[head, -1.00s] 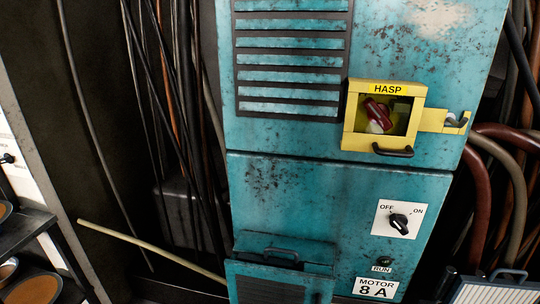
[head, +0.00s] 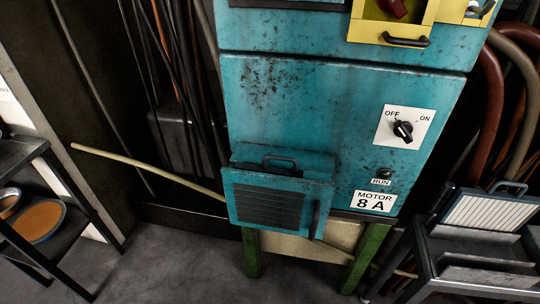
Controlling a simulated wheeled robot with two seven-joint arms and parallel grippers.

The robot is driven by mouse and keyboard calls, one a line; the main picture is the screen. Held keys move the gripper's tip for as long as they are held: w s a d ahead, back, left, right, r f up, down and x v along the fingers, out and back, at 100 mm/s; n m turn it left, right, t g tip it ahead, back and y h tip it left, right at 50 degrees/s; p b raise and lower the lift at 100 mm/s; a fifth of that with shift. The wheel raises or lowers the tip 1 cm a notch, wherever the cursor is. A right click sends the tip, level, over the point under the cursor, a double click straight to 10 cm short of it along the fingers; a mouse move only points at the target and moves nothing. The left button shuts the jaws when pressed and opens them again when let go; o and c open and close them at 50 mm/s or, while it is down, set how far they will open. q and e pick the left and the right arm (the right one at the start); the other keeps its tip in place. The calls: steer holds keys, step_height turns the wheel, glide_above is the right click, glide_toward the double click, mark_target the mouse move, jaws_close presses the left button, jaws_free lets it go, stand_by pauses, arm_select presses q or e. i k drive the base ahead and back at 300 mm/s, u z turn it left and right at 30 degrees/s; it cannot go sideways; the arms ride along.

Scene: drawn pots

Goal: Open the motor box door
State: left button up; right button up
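The teal motor cabinet (head: 300,110) fills the middle of the head view. A smaller teal box with a dark louvred front (head: 277,205) sticks out at its lower left, with a dark handle (head: 281,163) on top and a dark upright handle (head: 317,219) at its front right edge; its front looks shut. A white plate holds a black OFF/ON knob (head: 403,129) that points toward OFF. Below it are a RUN lamp (head: 384,173) and a "MOTOR 8 A" label (head: 374,202). Neither gripper is in view.
A yellow hasp box (head: 405,33) with a dark handle is cut off at the top. A dark shelf (head: 60,205) with round pans stands left. A cart (head: 475,260) with a framed filter (head: 488,212) stands right. A pale pole (head: 140,163) leans across. Grey floor shows below.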

mark_target(278, 204)
steer(key=k, duration=0.5)
steer(key=u, duration=1.1)
steer(key=i, duration=0.8)
steer(key=z, duration=1.6)
